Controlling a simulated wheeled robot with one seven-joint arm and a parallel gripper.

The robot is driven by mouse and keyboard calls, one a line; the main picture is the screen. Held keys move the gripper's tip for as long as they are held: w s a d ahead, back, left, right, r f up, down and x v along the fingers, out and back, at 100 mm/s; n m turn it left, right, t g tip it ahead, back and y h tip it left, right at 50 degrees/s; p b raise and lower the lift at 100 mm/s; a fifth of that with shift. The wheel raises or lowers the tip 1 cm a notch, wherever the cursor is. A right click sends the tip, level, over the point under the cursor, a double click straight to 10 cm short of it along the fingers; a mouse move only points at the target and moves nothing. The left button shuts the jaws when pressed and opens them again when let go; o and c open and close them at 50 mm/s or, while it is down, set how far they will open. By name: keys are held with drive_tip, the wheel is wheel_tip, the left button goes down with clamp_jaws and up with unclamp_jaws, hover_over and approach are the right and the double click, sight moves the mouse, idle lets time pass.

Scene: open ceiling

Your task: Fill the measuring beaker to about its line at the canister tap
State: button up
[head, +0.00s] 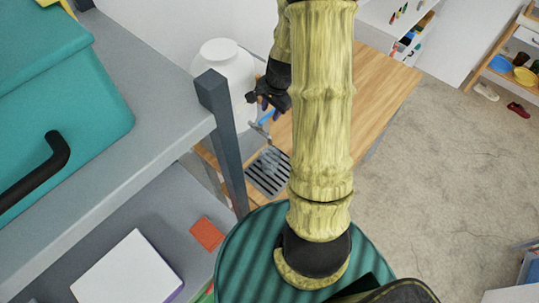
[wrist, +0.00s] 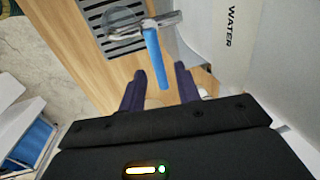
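The white canister (head: 228,75) stands on the wooden table; its side with the word WATER shows in the wrist view (wrist: 228,45). Its metal tap (wrist: 150,25) has a blue lever (wrist: 157,58), which also shows in the head view (head: 265,118). My gripper (wrist: 160,70) is open, with its dark fingers on either side of the lever's end and gaps between. In the head view my gripper (head: 268,110) is beside the canister. A clear beaker (wrist: 122,24) is on the slotted drip tray (wrist: 100,42), under the spout. I cannot make out its line or any water level.
A grey shelf (head: 165,135) with an upright post (head: 222,130) and a teal box (head: 75,85) stands close on the left. The wooden table (head: 385,85) is bare to the right. Open floor (head: 430,180) lies beyond it.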

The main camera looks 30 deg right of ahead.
clamp_jaws()
drive_tip(key=shift+s+d+m, duration=0.1)
drive_tip(key=shift+s+m, duration=0.4)
drive_tip(key=shift+m, duration=0.6)
drive_tip(key=shift+w, duration=0.1)
idle(6.4)
